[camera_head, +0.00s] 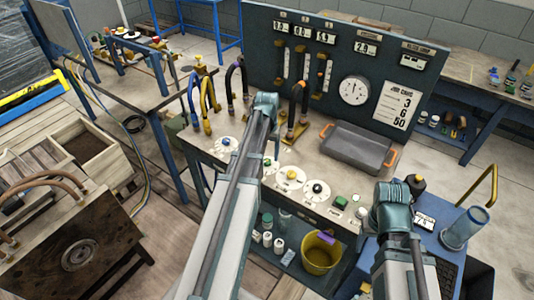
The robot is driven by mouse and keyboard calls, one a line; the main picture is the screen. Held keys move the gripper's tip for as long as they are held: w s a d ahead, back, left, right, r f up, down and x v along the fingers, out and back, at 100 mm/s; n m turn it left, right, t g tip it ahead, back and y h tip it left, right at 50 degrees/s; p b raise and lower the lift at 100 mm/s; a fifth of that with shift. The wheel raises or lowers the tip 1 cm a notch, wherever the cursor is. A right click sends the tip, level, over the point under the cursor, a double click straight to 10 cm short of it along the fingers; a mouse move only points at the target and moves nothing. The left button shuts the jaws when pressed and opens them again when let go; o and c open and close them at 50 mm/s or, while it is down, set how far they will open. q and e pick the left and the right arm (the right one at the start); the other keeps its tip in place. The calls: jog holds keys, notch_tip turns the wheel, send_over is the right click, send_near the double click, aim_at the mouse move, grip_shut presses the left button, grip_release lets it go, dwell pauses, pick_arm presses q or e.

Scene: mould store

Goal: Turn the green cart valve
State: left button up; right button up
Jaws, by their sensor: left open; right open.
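A row of white round dials with coloured knobs lies on the front of the workbench top. A green knob (267,162) shows beside my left forearm, which hides part of its dial; I cannot tell for sure that it is the green cart valve. Next to it are a blue knob (226,141), a yellow knob (291,174) and a black knob (317,188). My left gripper (266,101) is over the bench beyond the dials, its fingers hardly visible. My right gripper (393,197) is at the bench's right end, its fingers also mostly hidden. Both are open, with nothing seen in them.
A grey tray with orange handles (358,148) stands on the bench before a dark gauge panel (345,62). Curved hoses (207,92) rise at the back left. A yellow bucket (320,255) stands below. A blue cart (440,222) with a clear cylinder (463,228) is at right.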

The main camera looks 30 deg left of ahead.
aim_at(269, 162)
pick_arm(q)
notch_tip(269, 162, up, 11)
jog(key=p, duration=1)
jog(key=s+d+m+b, duration=0.1)
jog(key=s+d, duration=0.4)
jog(key=d, duration=0.5)
jog(key=s+d+f+m, duration=0.1)
jog(key=s+d+m, duration=0.2)
jog(key=s+d, duration=0.3)
jog(key=s+d+f+m+y+b, duration=0.1)
jog(key=s+d, duration=0.5)
jog(key=d, duration=0.8)
jog(key=shift+d+f+m+b, duration=0.25)
jog(key=shift+d+m+b, duration=0.1)
jog(key=shift+m, duration=0.55)
dwell(2.6)
